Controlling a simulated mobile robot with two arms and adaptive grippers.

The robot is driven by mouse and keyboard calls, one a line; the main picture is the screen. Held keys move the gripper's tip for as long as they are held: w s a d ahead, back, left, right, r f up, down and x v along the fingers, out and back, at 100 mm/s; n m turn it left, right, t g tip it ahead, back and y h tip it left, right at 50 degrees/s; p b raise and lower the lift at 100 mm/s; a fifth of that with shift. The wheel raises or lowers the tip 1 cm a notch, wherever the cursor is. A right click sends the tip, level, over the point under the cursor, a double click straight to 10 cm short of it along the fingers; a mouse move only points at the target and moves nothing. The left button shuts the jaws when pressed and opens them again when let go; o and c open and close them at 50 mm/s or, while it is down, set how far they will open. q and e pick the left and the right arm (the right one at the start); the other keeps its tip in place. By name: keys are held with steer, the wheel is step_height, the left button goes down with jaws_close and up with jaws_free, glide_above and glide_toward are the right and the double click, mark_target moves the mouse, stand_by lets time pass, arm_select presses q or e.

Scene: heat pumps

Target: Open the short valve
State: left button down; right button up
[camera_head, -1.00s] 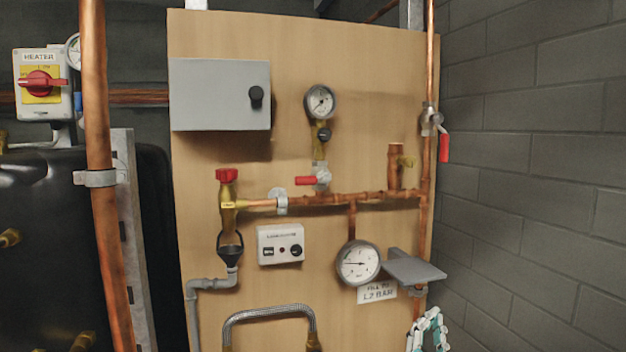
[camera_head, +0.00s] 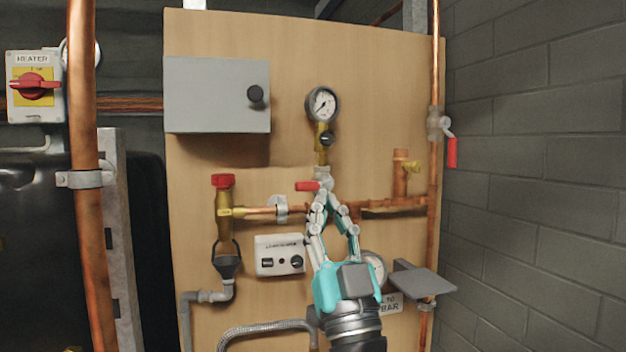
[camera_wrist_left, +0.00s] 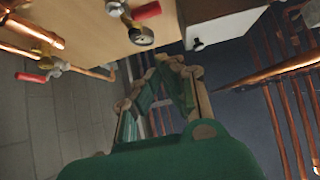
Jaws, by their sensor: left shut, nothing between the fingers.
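A valve with a short red lever (camera_head: 308,186) sits below the upper pressure gauge on the wooden board, its lever pointing left. The lever also shows at the top of the left wrist view (camera_wrist_left: 147,12). My left gripper (camera_head: 328,190) reaches up from below in the head view, shut and empty, its fingertips just below and right of the lever. Contact cannot be told. The fingers cover part of the horizontal copper pipe. Another valve with a red lever (camera_head: 451,152) hangs downward on the vertical pipe at right. My right gripper is not in view.
The upper gauge (camera_head: 322,104) and grey box (camera_head: 217,95) are above. A red-knobbed brass valve (camera_head: 222,182) and a white control box (camera_head: 280,255) are to the left. A grey shelf plate (camera_head: 424,278) juts out at lower right, near my gripper. A brick wall (camera_head: 540,150) bounds the right.

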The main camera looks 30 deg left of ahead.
arm_select(q)
step_height(320, 180, up, 8)
steer(key=p, duration=1)
glide_above(315, 185)
steer(key=s+d, duration=0.2)
steer(key=s, duration=0.1)
steer(key=f+b, duration=0.1)
steer(key=f, duration=0.2)
steer(key=w+a+f+b, duration=0.1)
steer(key=shift+f+b, duration=0.2)
steer(key=shift+b, duration=0.1)
steer(key=shift+a, duration=0.1)
